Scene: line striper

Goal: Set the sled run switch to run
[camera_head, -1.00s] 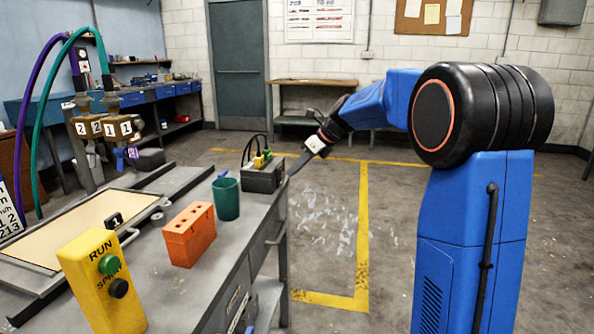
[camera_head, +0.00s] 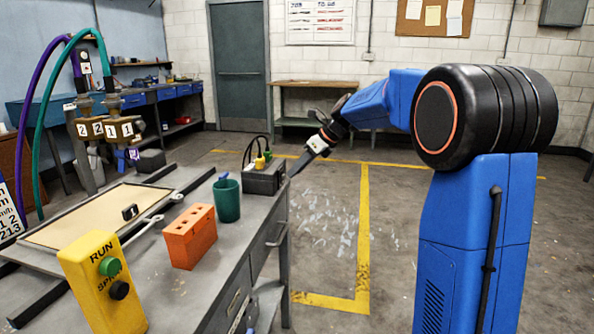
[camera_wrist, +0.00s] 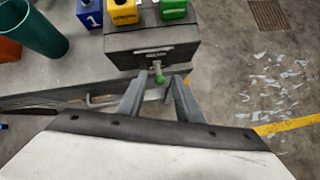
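The sled run switch is a dark box (camera_wrist: 150,45) on the bench's right edge, with a label I cannot read clearly. It also shows in the head view (camera_head: 263,181). In the head view my gripper (camera_head: 302,163) reaches down to the box's right side, and the lever is hidden there. I cannot tell the lever's setting.
A green cup (camera_head: 227,200), an orange block (camera_head: 190,237) and a yellow button box (camera_head: 103,285) stand on the bench. The floor right of the bench is clear.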

